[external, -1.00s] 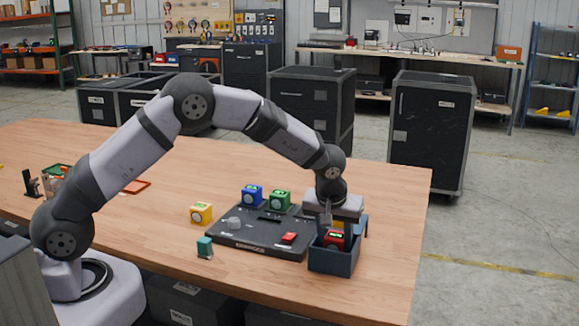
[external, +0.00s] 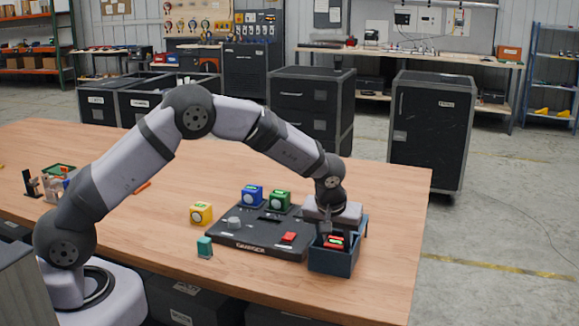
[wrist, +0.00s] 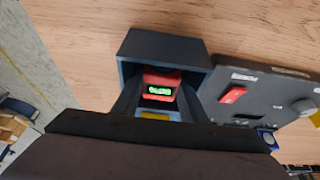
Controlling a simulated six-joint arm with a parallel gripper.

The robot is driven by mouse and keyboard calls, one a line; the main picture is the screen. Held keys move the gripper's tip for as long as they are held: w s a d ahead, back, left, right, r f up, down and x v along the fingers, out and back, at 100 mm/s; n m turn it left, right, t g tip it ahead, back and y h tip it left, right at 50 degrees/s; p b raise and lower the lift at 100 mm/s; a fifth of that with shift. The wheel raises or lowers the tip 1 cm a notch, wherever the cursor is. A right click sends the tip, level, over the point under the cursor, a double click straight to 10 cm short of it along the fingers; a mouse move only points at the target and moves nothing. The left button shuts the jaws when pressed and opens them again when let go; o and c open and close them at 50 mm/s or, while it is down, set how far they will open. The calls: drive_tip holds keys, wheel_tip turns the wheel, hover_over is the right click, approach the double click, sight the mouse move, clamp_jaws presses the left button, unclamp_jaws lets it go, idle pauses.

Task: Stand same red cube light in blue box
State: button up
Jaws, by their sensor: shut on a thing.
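The red cube light (external: 334,243) is inside the blue box (external: 332,263) at the right end of the table. In the wrist view the red cube light (wrist: 160,85) shows a lit green display on its face, and the walls of the blue box (wrist: 160,45) stand around it. My gripper (external: 330,232) reaches down into the box and is shut on the red cube light. I cannot tell whether the cube touches the box floor.
A dark charger board (external: 250,240) with a red switch (external: 289,237) lies left of the box. A blue cube light (external: 252,196) and a green one (external: 280,200) stand at its back edge. A yellow cube light (external: 201,214) and a teal block (external: 205,247) stand left of it.

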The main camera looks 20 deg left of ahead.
drive_tip(key=o, duration=1.3)
drive_tip(key=shift+c, duration=0.9)
drive_tip(key=shift+o, duration=0.3)
drive_tip(key=shift+r, duration=0.15)
